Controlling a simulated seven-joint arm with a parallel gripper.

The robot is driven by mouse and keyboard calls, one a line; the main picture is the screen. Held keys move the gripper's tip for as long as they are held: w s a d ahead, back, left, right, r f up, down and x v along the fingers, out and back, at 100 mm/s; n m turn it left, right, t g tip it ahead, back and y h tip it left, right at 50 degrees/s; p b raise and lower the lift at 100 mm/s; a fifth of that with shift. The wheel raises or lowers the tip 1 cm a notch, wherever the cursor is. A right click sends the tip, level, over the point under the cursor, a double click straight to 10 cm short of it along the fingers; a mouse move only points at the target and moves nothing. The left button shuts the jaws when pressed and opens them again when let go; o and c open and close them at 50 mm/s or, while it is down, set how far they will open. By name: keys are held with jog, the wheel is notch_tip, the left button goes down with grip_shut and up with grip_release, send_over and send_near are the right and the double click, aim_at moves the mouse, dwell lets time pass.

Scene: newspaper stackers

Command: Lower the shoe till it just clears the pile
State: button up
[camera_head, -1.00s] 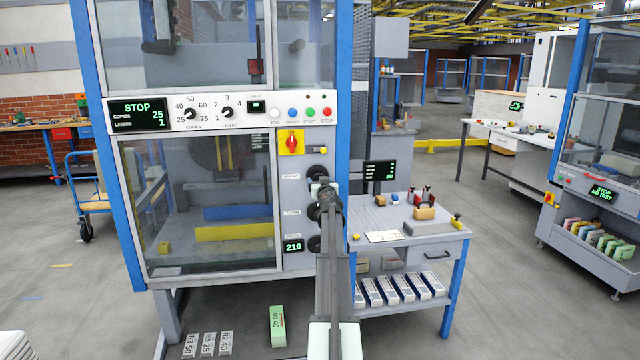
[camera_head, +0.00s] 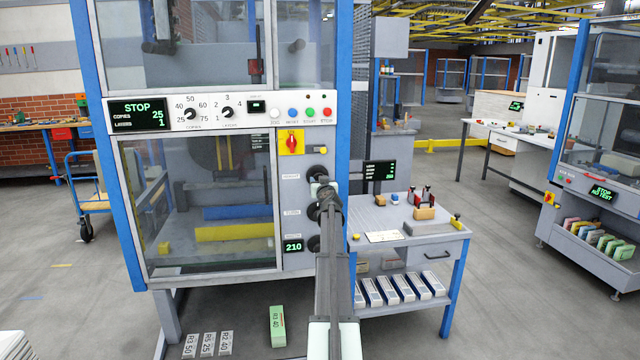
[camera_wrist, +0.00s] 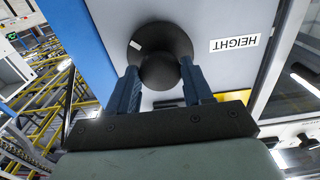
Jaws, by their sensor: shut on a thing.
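My gripper (camera_wrist: 160,85) is shut on the black height knob (camera_wrist: 160,45), its two dark blue fingers on either side of it. A green display (camera_head: 293,246) low on that panel reads 210. Behind the window are a yellow bar (camera_head: 233,232) and a blue bar (camera_head: 237,212). I cannot make out which part is the shoe, nor a pile.
Two more black knobs (camera_head: 314,211) sit below the height knob, close to my arm. A red switch on a yellow plate (camera_head: 291,141) is above. The control panel display (camera_head: 142,112) reads STOP, 25 copies, 1 layer. A grey bench (camera_head: 410,240) stands to the right.

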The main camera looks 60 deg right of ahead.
jog(key=shift+m, duration=0.3)
jog(key=shift+m, duration=4)
jog(key=o, duration=1)
jog(key=shift+o, duration=0.2)
jog(key=shift+a, duration=0.1)
